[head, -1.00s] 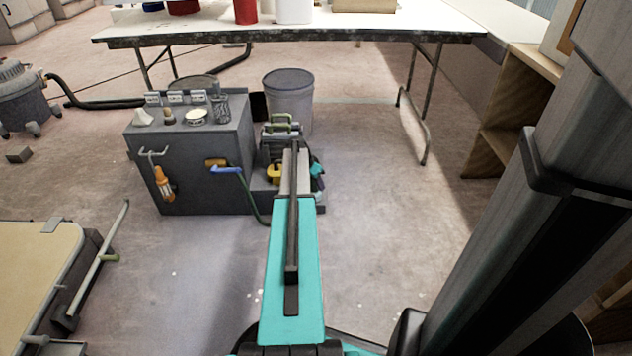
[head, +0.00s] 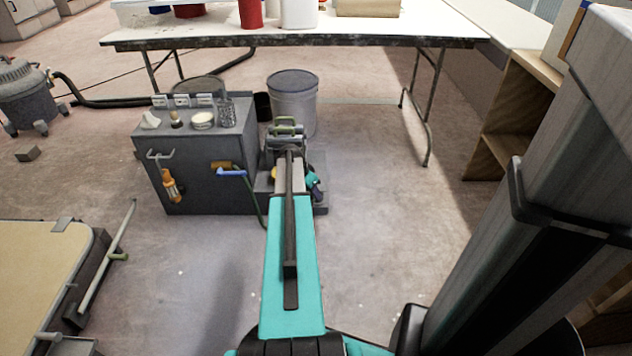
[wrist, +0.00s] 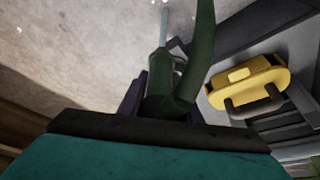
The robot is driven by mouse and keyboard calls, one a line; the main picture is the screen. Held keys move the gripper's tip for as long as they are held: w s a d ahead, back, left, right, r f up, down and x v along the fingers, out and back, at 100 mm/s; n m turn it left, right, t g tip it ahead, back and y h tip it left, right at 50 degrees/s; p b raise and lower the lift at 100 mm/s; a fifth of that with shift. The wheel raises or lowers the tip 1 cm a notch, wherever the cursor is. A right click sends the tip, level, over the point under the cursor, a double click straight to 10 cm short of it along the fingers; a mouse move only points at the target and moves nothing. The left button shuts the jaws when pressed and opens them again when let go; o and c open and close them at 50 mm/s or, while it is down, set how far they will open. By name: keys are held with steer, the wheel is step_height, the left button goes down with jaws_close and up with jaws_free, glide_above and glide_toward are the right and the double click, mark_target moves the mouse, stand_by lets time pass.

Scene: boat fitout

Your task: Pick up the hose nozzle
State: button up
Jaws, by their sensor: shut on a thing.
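In the wrist view, the hose nozzle (wrist: 157,72) is dark green with a thin pale-blue tip pointing up the picture. A thick green hose (wrist: 204,45) rises beside it. My gripper (wrist: 165,106) is shut on the nozzle, with dark fingers at either side; the grip itself is partly hidden behind the gripper body. In the head view my arm hides most of the gripper and the nozzle, near the grey machine base (head: 318,163).
A yellow part with a dark handle (wrist: 248,82) lies close right of the nozzle. A grey cabinet (head: 200,190) carries small items on top and a blue lever (head: 231,172) on its face. A bucket (head: 293,105) and a table (head: 350,38) stand behind. The floor right (head: 390,220) is clear.

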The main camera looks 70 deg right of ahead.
steer(key=a+p, duration=0.1)
steer(key=a, duration=0.7)
steer(key=shift+r+p, duration=0.4)
steer(key=shift+w, duration=0.1)
steer(key=w+a+r+n+t, duration=0.1)
steer(key=w+a+r+n, duration=0.3)
steer(key=w+a+r, duration=0.5)
steer(key=w+a+r+n+t, duration=0.3)
steer(key=w+a, duration=0.4)
steer(key=w, duration=0.7)
steer(key=w+a+r+n, duration=0.4)
steer(key=w+a+r, duration=0.3)
steer(key=w, duration=0.4)
steer(key=w+a+r+n+y, duration=0.1)
steer(key=w+a+r+n, duration=0.2)
steer(key=a, duration=1)
steer(key=w+a+r+n+t+y, duration=0.1)
steer(key=w+a+r+n, duration=0.3)
steer(key=a, duration=0.9)
steer(key=w+a+r+n+t+y, duration=0.1)
steer(key=w+a+r+n, duration=0.3)
steer(key=a+r, duration=0.5)
steer(key=a+n+y, duration=0.1)
steer(key=a, duration=0.4)
